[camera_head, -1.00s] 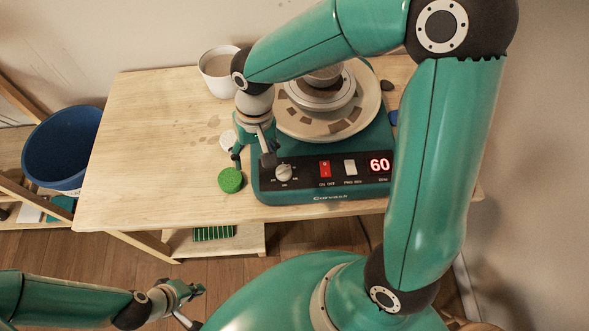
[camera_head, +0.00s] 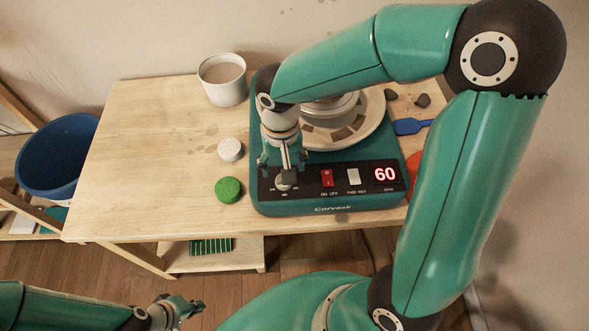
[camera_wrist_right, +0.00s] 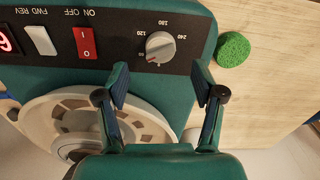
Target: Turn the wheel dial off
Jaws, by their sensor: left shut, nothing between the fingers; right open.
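The wheel dial (camera_head: 287,183) is a small light grey knob at the left end of the pottery wheel's black control panel. In the right wrist view the dial (camera_wrist_right: 160,46) has a printed number scale around it, and the panel display (camera_head: 385,174) reads 60. My right gripper (camera_head: 284,162) is over the panel beside the dial and partly overlaps it in the head view. In the right wrist view its fingers (camera_wrist_right: 160,84) are spread apart, with the dial beyond the gap between them, not gripped. My left gripper (camera_head: 192,308) is shut and empty, low in front of the table.
A red switch (camera_head: 327,178) and a pale switch (camera_head: 353,176) sit right of the dial. A green sponge (camera_head: 228,189) and a white round piece (camera_head: 231,150) lie left of the wheel. A white cup (camera_head: 223,80) stands behind. The table's left side (camera_head: 140,160) is clear.

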